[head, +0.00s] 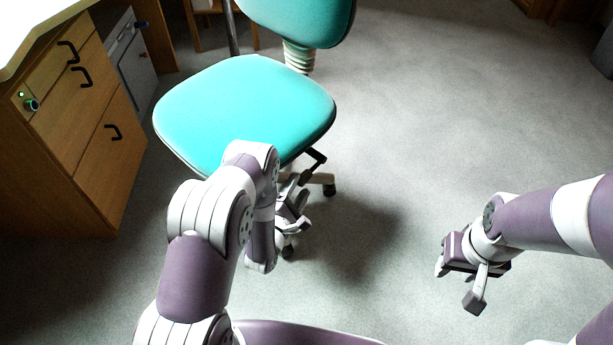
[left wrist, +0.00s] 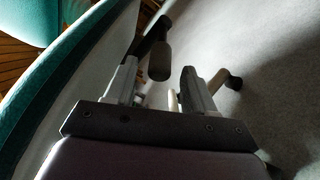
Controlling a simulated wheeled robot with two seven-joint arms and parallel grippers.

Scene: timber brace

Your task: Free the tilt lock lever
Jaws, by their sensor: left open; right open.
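The office chair has a turquoise seat (head: 245,108). A black lever (head: 314,160) sticks out under the right edge of the seat; it looks like the tilt lock lever. In the left wrist view the lever (left wrist: 160,60) hangs down with a thick dark grip end, near the gap between my fingertips. I cannot tell whether it touches them or lies just beyond. My left gripper (head: 294,218) is open beside the seat's right side, partly hidden by my arm; its fingers show in the left wrist view (left wrist: 160,72). My right gripper (head: 470,282) is open and empty, far from the chair.
A wooden drawer cabinet (head: 75,125) with black handles stands at the left. The chair's backrest (head: 300,18) rises behind the seat. A chair caster (head: 329,189) stands below the lever. The grey floor (head: 450,90) is clear to the right.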

